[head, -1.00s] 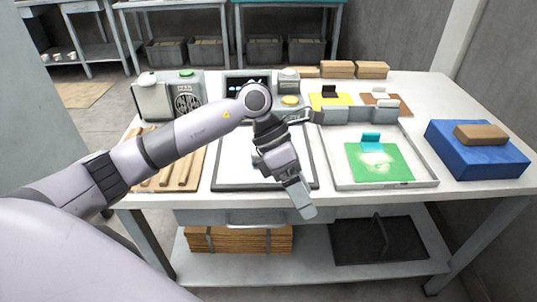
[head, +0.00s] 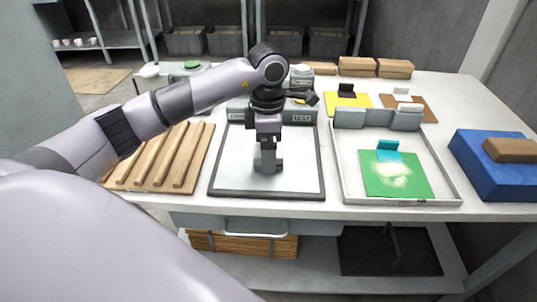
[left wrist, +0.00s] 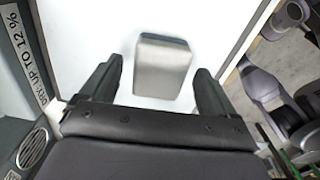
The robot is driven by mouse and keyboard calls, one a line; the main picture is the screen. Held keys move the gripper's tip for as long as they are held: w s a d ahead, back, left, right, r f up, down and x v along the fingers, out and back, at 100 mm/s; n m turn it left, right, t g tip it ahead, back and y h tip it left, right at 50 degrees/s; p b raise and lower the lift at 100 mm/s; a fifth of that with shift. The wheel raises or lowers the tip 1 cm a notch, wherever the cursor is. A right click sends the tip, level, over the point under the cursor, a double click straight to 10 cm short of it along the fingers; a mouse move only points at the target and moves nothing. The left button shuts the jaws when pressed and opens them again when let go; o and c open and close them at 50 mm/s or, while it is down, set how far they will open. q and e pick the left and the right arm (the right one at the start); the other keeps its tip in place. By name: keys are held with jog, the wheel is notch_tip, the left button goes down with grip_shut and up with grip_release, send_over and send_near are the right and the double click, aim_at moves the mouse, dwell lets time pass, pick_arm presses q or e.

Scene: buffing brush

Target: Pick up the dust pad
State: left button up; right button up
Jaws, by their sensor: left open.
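A light grey pad-like block with a dark edge, which I take to be the dust pad (left wrist: 163,68), rests on the white surface of a dark-framed board (head: 225,165) in the left wrist view. My left gripper (left wrist: 159,66) is open, with one finger on each side of the block and a gap beside each. In the head view the left gripper (head: 268,160) points down over the middle of the board and largely hides the block. The right gripper is not in view.
A wooden ridged rack (head: 160,155) lies left of the board. A white tray (head: 345,175) with a green sheet (head: 385,185) and a teal block (head: 388,150) is to the right. A blue block (head: 480,165) sits at the far right. Grey devices stand behind the board.

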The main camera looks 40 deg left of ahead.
pick_arm(q)
jog(key=shift+f, duration=0.65)
jog(key=c, duration=1)
jog(key=shift+c, duration=0.2)
notch_tip(320, 180, up, 20)
jog(key=p, duration=0.3)
